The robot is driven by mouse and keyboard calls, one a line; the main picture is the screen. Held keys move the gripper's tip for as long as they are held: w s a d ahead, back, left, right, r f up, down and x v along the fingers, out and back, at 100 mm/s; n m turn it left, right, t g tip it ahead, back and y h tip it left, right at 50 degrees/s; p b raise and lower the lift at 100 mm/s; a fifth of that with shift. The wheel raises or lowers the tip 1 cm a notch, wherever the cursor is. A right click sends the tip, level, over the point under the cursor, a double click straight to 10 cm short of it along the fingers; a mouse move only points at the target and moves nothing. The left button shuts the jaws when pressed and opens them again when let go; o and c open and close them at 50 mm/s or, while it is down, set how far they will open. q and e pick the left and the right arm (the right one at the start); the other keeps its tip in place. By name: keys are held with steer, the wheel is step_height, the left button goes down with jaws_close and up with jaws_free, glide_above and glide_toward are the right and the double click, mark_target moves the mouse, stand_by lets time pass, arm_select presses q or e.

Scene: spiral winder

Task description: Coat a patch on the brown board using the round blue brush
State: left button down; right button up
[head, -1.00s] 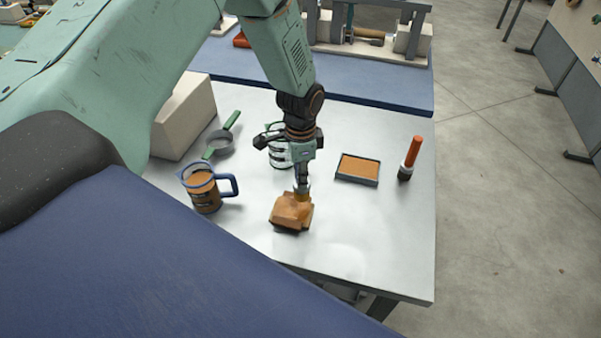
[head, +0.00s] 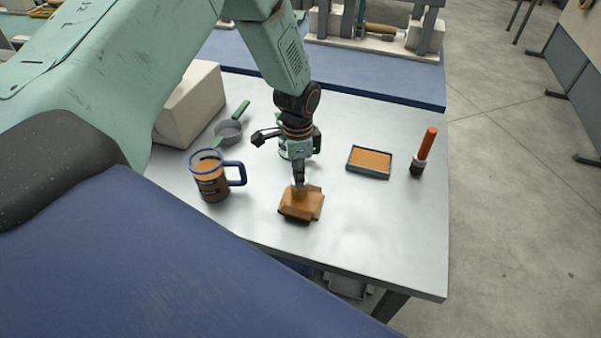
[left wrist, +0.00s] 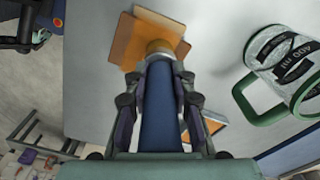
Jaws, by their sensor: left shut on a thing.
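The brown board (head: 310,210) lies on the grey metal table, and part of its top looks lighter, amber-orange. My left gripper (head: 298,184) points down over the board, shut on the round blue brush. The brush's blue handle (left wrist: 160,115) runs between the fingers in the left wrist view, and its round tan head is over the board, seemingly touching it. The bristle tips are hidden. My right gripper is not seen.
A blue-handled mug of brown liquid (head: 211,184) stands left of the board. A green-handled cup (left wrist: 285,75) stands behind my gripper. A shallow orange-filled tray (head: 370,161) and an orange-handled brush (head: 425,150) are to the right. A green-handled strainer (head: 229,131) lies behind the mug. The front right is clear.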

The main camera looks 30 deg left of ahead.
arm_select(q)
steer(key=shift+w+a, duration=0.1)
steer(key=shift+a, duration=0.15)
